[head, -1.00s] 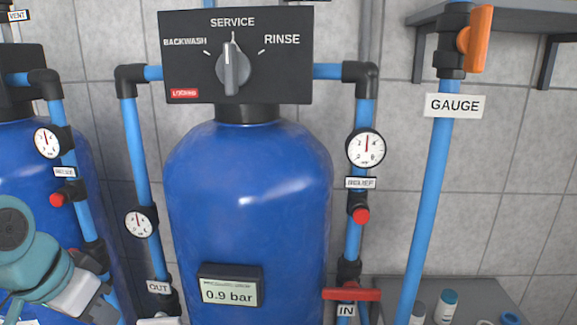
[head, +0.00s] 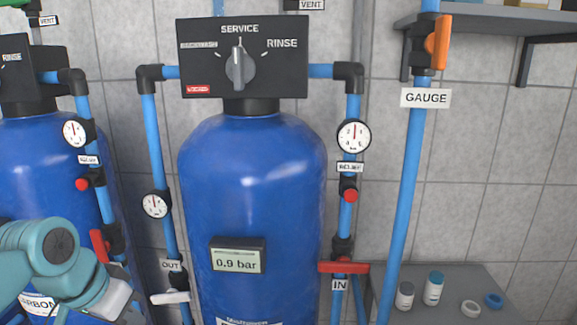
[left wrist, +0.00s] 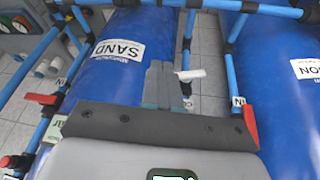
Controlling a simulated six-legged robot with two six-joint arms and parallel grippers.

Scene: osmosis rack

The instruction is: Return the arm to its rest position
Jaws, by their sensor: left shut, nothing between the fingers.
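My left arm, teal with a pale wrist, comes in at the lower left of the head view, in front of the left blue tank. My left gripper shows in the left wrist view (left wrist: 164,85). Its grey fingers are together with nothing between them. They appear over the gap beside the blue tank labelled SAND (left wrist: 75,125), close in the picture to a white valve handle (left wrist: 190,75). I cannot tell the distance to that handle. In the head view the fingertips are hard to make out. My right gripper is in no view.
The middle blue tank (head: 253,175) carries a SERVICE/BACKWASH/RINSE knob (head: 240,64) and a 0.9 bar display (head: 236,260). A red IN handle (head: 343,267) and the white OUT handle (head: 170,298) flank it. A grey bench (head: 450,285) holds bottles and rings.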

